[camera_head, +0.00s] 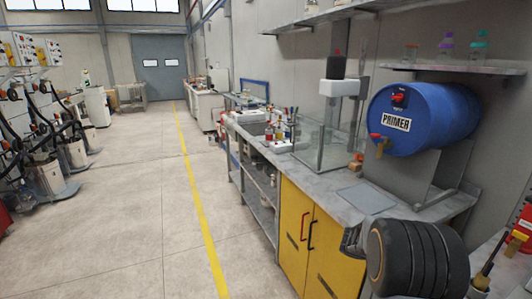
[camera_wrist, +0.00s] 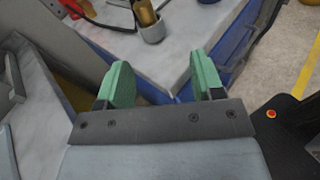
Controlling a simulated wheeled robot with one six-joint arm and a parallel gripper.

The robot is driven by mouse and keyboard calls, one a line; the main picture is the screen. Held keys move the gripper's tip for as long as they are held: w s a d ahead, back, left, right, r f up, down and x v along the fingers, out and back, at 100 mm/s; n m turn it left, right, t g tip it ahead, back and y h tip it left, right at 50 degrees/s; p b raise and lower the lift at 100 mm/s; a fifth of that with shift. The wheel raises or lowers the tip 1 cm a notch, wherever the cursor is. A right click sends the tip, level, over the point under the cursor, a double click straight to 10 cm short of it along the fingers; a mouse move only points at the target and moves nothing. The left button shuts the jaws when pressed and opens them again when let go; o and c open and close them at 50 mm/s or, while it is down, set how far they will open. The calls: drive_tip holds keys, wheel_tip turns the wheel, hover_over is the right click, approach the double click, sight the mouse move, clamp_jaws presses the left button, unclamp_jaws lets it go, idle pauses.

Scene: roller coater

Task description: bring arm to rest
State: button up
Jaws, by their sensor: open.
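My gripper (camera_wrist: 162,82) shows in the wrist view with its two green fingers spread well apart. Nothing is between them. Below the fingers in that view lie a pale bench top and its blue edge; I cannot judge the height of the fingers above them. In the head view my gripper cannot be made out clearly.
The head view shows a blue primer drum (camera_head: 424,118) on a stand above a workbench with yellow doors (camera_head: 322,252). A grey cup (camera_wrist: 152,31) with a handled tool stands on the bench top in the wrist view. The floor (camera_head: 140,205) left of the bench is clear.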

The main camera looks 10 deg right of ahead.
drive_tip(key=s+a+r+m+t+y+p, duration=0.1)
drive_tip(key=a+m+t+y, duration=0.4)
drive_tip(key=a, duration=0.9)
drive_tip(key=s+a+r+m+t+y+p, duration=0.2)
drive_tip(key=s+a+m+t+y, duration=0.3)
drive_tip(key=a+y, duration=0.4)
drive_tip(key=a+r+t, duration=0.1)
drive_tip(key=a, duration=0.4)
drive_tip(key=shift+a+r+m, duration=0.25)
drive_tip(key=shift+a+m, duration=0.05)
drive_tip(key=shift+m, duration=0.1)
